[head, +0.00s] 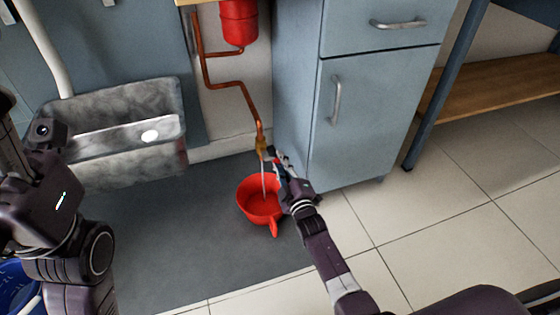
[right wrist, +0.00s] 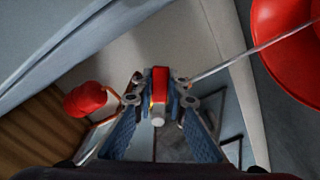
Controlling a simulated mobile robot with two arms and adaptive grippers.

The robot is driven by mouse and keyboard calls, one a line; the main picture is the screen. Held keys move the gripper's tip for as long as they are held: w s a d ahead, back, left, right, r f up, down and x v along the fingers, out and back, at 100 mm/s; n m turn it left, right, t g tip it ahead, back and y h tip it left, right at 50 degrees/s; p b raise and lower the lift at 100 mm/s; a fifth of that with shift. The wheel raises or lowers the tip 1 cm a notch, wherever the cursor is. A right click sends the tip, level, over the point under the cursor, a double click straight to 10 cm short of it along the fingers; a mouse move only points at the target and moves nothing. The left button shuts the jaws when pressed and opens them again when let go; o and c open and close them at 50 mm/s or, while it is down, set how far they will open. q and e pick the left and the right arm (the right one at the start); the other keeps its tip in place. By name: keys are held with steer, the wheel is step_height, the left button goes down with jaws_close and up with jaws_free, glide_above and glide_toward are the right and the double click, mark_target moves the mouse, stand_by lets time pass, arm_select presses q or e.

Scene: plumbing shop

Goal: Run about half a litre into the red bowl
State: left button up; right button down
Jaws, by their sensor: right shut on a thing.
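The red bowl (head: 256,213), with a short handle toward me, sits on the dark grey mat below a brass tap (head: 262,146) at the end of a copper pipe. A thin stream runs from the tap into the bowl, which also shows at the upper right of the right wrist view (right wrist: 288,45). The level inside is not clear. My right gripper (head: 279,168) is at the tap, beside the stream. In the right wrist view its fingers (right wrist: 160,98) are shut on the red tap handle (right wrist: 160,80). My left arm shows at the left, its fingers out of view.
A red tank (head: 239,22) hangs above on the copper pipe (head: 228,84). A grey metal sink (head: 120,165) stands at the left. A blue-grey cabinet (head: 365,125) stands close to the right of the tap. A blue container (head: 15,285) shows at the lower left. Tiled floor at the right is clear.

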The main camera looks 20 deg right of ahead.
steer(key=shift+f, duration=0.15)
steer(key=c, duration=1.9)
jaws_free()
steer(key=shift+s, duration=0.1)
steer(key=s, duration=1.2)
steer(key=shift+d, duration=0.2)
stand_by(4.0)
